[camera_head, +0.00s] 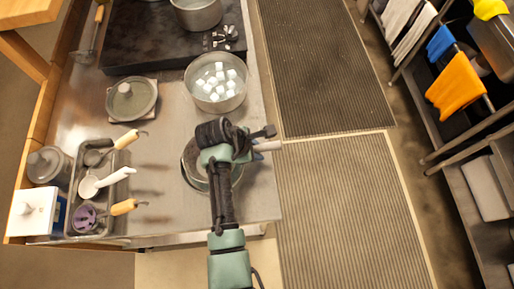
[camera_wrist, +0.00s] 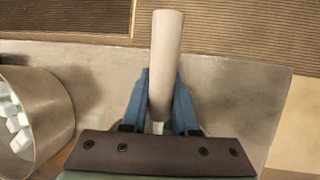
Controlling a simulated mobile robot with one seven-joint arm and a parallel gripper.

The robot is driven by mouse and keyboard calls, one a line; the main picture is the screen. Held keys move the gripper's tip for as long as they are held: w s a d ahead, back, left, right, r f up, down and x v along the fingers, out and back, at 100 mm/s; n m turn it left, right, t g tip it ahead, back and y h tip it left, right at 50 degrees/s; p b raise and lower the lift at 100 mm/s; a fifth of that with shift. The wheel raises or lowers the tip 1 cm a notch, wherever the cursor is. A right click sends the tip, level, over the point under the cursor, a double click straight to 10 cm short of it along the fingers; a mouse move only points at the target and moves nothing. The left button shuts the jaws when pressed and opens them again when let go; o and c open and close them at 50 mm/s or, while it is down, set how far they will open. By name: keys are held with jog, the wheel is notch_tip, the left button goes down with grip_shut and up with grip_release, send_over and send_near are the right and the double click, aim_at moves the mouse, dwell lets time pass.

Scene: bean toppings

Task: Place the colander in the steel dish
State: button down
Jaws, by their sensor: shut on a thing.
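My gripper (camera_wrist: 159,105) is shut on a pale, rounded handle (camera_wrist: 166,50), which points away between its blue fingers in the wrist view. In the head view the handle (camera_head: 268,146) shows just right of my wrist, near the counter's right edge. I take it for the colander's handle; the colander's bowl is not clear in either view. A round metal vessel (camera_head: 190,172) lies under my arm, mostly hidden; I cannot tell whether it is the colander. A rectangular steel dish (camera_head: 75,178) at the counter's left holds several ladles with wooden or white handles.
A steel pot with white cubes (camera_head: 241,97) stands behind my gripper; it also shows at left in the wrist view (camera_wrist: 55,110). A lidded pot (camera_head: 131,98), a lidded jar (camera_head: 45,165) and a white box (camera_head: 33,212) stand at left. The counter between dish and arm is clear.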

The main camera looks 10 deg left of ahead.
jog(key=shift+f, duration=0.1)
jog(key=c, duration=0.7)
grip_release()
